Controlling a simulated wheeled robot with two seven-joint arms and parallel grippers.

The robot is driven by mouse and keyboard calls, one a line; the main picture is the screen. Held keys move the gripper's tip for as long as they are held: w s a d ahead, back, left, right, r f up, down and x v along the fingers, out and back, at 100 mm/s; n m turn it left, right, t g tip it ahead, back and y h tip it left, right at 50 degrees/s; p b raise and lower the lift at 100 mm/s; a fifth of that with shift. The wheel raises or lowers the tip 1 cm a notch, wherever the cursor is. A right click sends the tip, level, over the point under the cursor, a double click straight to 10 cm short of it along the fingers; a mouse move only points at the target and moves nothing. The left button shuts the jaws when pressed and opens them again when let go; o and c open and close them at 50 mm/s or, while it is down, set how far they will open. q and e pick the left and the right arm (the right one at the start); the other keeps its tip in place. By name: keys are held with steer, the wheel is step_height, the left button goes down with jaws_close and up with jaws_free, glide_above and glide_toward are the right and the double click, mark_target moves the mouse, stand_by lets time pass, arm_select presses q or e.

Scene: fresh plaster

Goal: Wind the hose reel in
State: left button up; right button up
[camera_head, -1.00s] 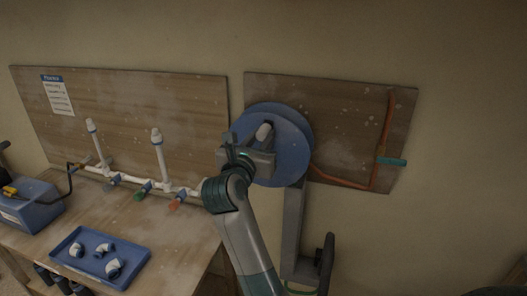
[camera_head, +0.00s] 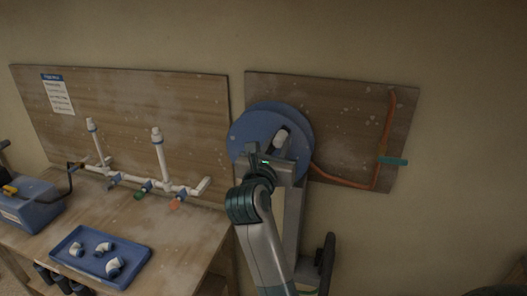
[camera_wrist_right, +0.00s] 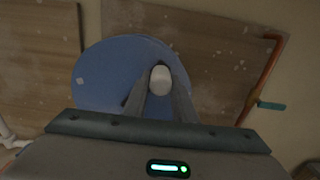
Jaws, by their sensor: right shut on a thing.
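The blue hose reel (camera_head: 250,128) is mounted in front of a wooden wall board. An orange hose (camera_head: 345,183) runs from its lower right side and up the board. My right gripper (camera_head: 277,147) is at the reel's face, shut on the pale crank handle (camera_head: 281,134), right of the reel's middle. In the right wrist view the pale handle (camera_wrist_right: 159,80) sits between the two fingers, with the blue disc (camera_wrist_right: 105,75) behind it. My arm hides the reel's lower part. My left gripper is not in view.
A teal valve handle (camera_head: 393,161) sticks out at the board's right. Left, a workbench (camera_head: 165,243) bears white pipes with coloured valves, a blue tray (camera_head: 68,257) of white elbow fittings and a blue box (camera_head: 32,212). A grey post (camera_head: 295,215) stands under the reel.

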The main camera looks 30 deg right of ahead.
mark_target(292, 157)
steer(key=shift+s+d+r, duration=0.15)
steer(key=shift+s+d+f+b, duration=0.35)
steer(key=shift+s+f, duration=0.05)
steer(key=shift+f, duration=0.2)
steer(key=shift+s+d+f+b, duration=0.3)
steer(key=shift+s+d+f, duration=0.1)
steer(key=shift+f, duration=0.2)
steer(key=shift+s+d+f+b, duration=0.3)
steer(key=shift+s+f+b, duration=0.1)
steer(key=shift+f, duration=0.2)
steer(key=shift+f, duration=0.1)
steer(key=shift+s+d+f+b, duration=0.1)
steer(key=shift+s+f+b, duration=0.05)
steer(key=shift+f+b, duration=0.55)
steer(key=shift+s+d+f+b, duration=0.15)
steer(key=shift+f+b, duration=0.25)
steer(key=shift+f, duration=0.5)
steer(key=shift+s+d+f+b, duration=0.1)
steer(key=shift+f+b, duration=0.45)
steer(key=shift+f, duration=0.25)
steer(key=shift+w+a+f+b, duration=0.15)
steer(key=shift+f+b, duration=0.5)
steer(key=shift+f, duration=0.15)
steer(key=shift+w+a+f+b, duration=0.2)
steer(key=shift+f+b, duration=0.4)
steer(key=shift+f, duration=0.25)
steer(key=shift+w+a+f+b, duration=0.1)
steer(key=shift+w+f+b, duration=0.05)
steer(key=shift+f+b, duration=0.6)
steer(key=shift+f, duration=0.15)
